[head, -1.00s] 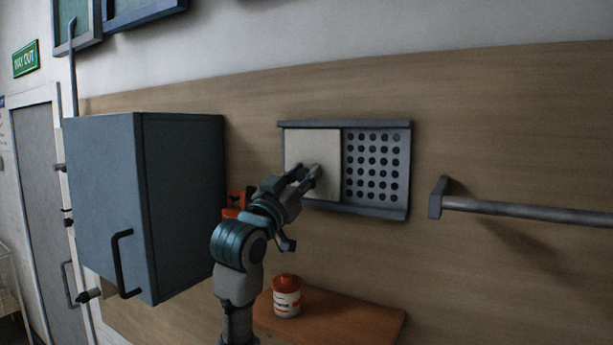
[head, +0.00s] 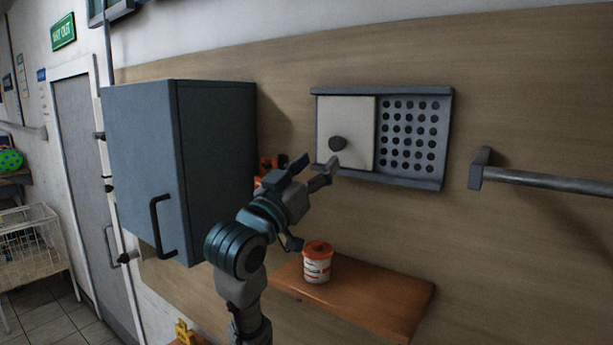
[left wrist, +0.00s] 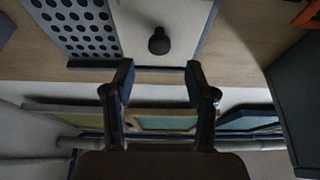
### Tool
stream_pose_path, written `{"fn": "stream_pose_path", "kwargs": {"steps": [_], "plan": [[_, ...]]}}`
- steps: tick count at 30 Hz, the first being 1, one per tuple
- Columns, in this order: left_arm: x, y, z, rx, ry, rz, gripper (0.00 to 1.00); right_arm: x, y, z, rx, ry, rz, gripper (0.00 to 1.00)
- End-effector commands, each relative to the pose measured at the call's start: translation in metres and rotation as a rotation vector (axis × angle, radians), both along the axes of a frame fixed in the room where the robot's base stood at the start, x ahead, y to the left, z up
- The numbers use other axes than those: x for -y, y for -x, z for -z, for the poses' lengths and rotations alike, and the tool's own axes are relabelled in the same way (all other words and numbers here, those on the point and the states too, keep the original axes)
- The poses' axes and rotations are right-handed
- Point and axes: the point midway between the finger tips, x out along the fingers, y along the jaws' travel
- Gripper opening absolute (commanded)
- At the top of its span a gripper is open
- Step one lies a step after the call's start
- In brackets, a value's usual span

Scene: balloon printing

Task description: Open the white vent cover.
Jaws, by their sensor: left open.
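The white vent cover (head: 357,120) is a flat square panel with a dark round knob (head: 338,143) at its lower left in the head view. It covers the left part of a grey vent frame (head: 432,181), and the perforated plate (head: 410,132) shows on the right. My left gripper (head: 315,168) is open and empty, just below and left of the knob. In the left wrist view the knob (left wrist: 159,41) stands beyond and between my open fingertips (left wrist: 158,78), apart from them. My right gripper is not in view.
A blue-grey wall cabinet (head: 215,170) with a black handle stands left of my arm. An orange-lidded tub (head: 317,263) sits on a wooden shelf (head: 375,298) below. A grey rail (head: 550,184) juts out at right. Wall between vent and rail is clear.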

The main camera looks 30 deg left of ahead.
Motion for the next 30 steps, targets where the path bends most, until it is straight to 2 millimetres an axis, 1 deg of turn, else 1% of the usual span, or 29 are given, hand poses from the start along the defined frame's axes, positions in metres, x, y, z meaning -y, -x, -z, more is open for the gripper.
{"fn": "stream_pose_path", "kwargs": {"steps": [1,3,6,9,30], "plan": [[-0.001,0.009,0.004,0.002,-0.001,-0.002,0.56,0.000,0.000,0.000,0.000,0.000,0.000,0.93],[-0.002,0.019,0.008,0.001,-0.001,-0.001,0.56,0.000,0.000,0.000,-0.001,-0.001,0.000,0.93],[-0.001,0.027,0.013,-0.002,0.000,0.000,0.56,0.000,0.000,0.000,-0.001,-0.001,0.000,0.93],[-0.001,0.031,0.015,-0.002,0.000,0.000,0.56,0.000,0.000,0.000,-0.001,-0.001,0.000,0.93],[-0.002,0.033,0.015,-0.001,0.000,0.000,0.56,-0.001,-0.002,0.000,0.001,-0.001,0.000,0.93]]}}
